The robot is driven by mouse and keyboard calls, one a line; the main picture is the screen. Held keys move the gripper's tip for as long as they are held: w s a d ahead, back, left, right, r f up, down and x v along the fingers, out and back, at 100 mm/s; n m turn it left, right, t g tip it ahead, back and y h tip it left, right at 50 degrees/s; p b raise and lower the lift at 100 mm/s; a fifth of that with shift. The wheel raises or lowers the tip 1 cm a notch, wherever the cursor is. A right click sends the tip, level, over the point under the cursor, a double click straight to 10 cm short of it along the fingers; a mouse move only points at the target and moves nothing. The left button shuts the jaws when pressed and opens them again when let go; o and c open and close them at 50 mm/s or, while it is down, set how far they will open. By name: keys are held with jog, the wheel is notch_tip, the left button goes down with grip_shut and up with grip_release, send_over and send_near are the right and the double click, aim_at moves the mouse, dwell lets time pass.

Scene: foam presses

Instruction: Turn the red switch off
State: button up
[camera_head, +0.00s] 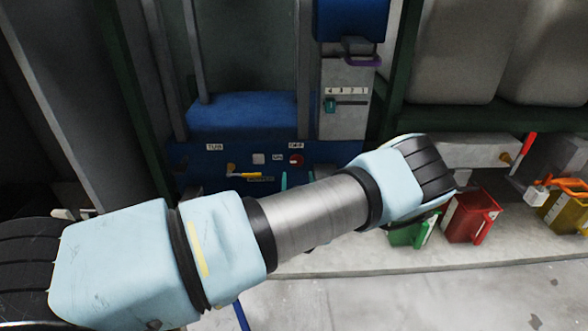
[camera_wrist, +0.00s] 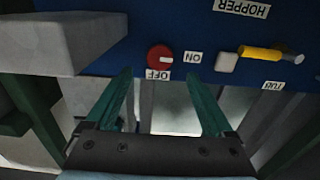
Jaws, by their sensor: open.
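The red switch (camera_wrist: 159,58) is a round knob on the blue panel in the wrist view, which shows the panel upside down. Its white mark points right at the ON label (camera_wrist: 193,57). The OFF label (camera_wrist: 158,75) lies just below it in that picture. My gripper (camera_wrist: 160,77) has two teal fingers, spread apart and empty. In the picture, the switch lies between and just beyond the fingertips; I see no contact. In the head view my arm hides most of the gripper.
Next to the switch are a white button (camera_wrist: 227,62) and a yellow-handled lever (camera_wrist: 260,53). A grey block (camera_wrist: 75,42) juts out on the left in the wrist view. A green bin (camera_head: 408,236) and a red bin (camera_head: 470,215) stand at the right in the head view.

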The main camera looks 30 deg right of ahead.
aim_at(297, 162)
jog(key=b+x, duration=0.2)
jog(key=x, duration=0.5)
jog(key=shift+w+d, duration=0.1)
jog(key=shift+w, duration=0.05)
jog(key=shift+c, duration=0.2)
jog(key=c, duration=1.3)
